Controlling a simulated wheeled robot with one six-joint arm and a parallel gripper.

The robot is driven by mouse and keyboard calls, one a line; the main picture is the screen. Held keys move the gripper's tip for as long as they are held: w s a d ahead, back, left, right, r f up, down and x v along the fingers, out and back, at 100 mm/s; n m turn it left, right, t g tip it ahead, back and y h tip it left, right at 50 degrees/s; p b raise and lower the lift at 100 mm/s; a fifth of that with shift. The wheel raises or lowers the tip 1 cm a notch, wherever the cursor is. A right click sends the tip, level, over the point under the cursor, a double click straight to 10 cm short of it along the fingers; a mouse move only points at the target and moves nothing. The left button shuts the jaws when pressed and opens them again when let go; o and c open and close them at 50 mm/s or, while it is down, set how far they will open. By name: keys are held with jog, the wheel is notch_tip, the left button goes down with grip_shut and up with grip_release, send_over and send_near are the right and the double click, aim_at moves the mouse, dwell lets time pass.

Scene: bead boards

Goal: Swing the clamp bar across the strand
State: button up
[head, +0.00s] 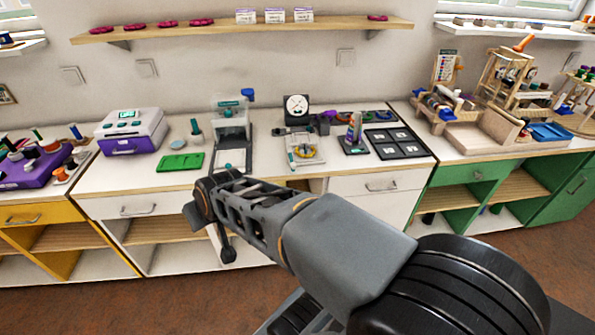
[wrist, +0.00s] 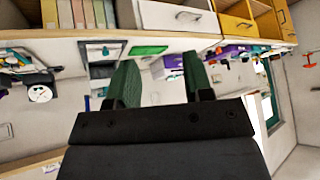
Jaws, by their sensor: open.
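A white board (head: 306,163) with a yellow ring of beads or strand (head: 303,152) lies on the counter, in front of a black gauge stand (head: 297,107). A dark bar (head: 291,131) shows at the board's back left; I cannot tell whether it is the clamp bar. The strand and clamp are too small to make out clearly. My gripper (wrist: 160,78) is open, with two green fingers apart and nothing between them in the wrist view. In the head view my arm reaches left in front of the counter, and the fingers cannot be made out.
A green tray (head: 181,162) and a purple-and-white machine (head: 133,130) stand left of the board. A grey press-like stand (head: 231,126) is nearer it. A black tray (head: 398,142) and a spool on a base (head: 354,133) are on its right. A shelf (head: 240,28) runs above.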

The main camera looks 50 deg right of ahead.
jog(key=w+d+f+m+t+h+b, duration=0.3)
jog(key=w+d+f+t+b, duration=0.15)
jog(key=w+d+f, duration=0.2)
jog(key=m+g+h+b, duration=0.4)
jog(key=m+h+b, duration=0.4)
jog(key=h+b, duration=0.4)
send_near(292, 166)
jog(key=shift+h, duration=0.7)
jog(key=x, duration=0.3)
jog(key=f+x, duration=0.1)
jog(key=x, duration=0.5)
jog(key=shift+f, duration=0.2)
jog(key=shift+x, duration=0.95)
jog(key=shift+w+r, duration=0.1)
grip_shut()
